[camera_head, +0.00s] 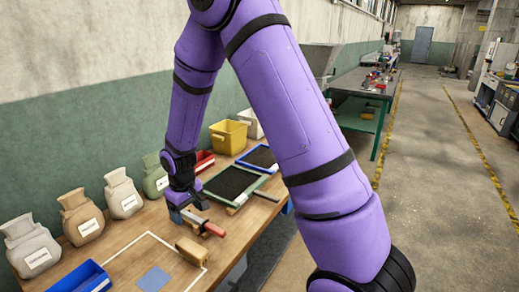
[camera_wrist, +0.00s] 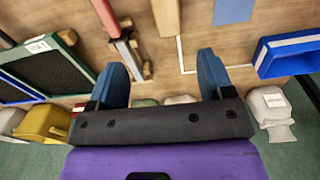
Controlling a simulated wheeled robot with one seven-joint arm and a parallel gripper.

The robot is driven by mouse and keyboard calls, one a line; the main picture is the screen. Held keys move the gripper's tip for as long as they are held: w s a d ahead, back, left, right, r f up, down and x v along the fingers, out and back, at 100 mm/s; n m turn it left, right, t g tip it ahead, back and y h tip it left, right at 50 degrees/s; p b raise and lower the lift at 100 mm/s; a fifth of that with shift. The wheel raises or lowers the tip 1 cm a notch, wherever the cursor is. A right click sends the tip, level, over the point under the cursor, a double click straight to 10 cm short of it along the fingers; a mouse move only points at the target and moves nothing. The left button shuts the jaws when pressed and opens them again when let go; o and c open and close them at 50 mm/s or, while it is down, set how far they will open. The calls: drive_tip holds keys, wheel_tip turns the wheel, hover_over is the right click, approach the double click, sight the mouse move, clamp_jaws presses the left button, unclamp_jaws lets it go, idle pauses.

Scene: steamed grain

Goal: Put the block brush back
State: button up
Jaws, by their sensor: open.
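The block brush, a tan wooden block (camera_head: 192,250), lies on the workbench (camera_head: 128,230) at the right edge of a white outlined rectangle. It also shows at the top of the wrist view (camera_wrist: 167,18), just beyond my fingertips. My gripper (camera_head: 189,207) points down above the bench behind the brush, apart from it. In the wrist view my gripper (camera_wrist: 161,75) has its blue fingers wide apart with nothing held between them. A red-handled tool (camera_head: 214,229) with a grey metal part lies between gripper and brush, on small wooden supports.
A blue bin (camera_head: 85,278) and a flat blue square (camera_head: 154,279) lie near the front. Several labelled sacks (camera_head: 122,193) line the wall. Framed dark screens (camera_head: 233,184), a red bin (camera_head: 204,161) and a yellow bin (camera_head: 228,137) stand farther back. The outlined area is partly clear.

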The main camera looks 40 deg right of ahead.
drive_tip(key=s+d+r+m+t, duration=0.1)
drive_tip(key=s+d+r, duration=0.1)
drive_tip(key=s+r, duration=0.65)
drive_tip(key=s+d+r+m+t, duration=0.1)
drive_tip(key=s+d+r, duration=0.15)
drive_tip(key=r, duration=1.15)
drive_tip(key=s+r+t, duration=0.1)
drive_tip(key=s+r, duration=0.1)
drive_tip(key=s, duration=0.4)
drive_tip(key=s+d+r, duration=0.1)
drive_tip(key=s+r, duration=0.2)
drive_tip(key=s, duration=0.3)
drive_tip(key=s+r+m+t, duration=0.1)
drive_tip(key=s+r, duration=0.2)
drive_tip(key=s, duration=0.2)
drive_tip(key=shift+s+d+t, duration=0.25)
drive_tip(key=shift+s+t, duration=0.05)
drive_tip(key=shift+s, duration=0.1)
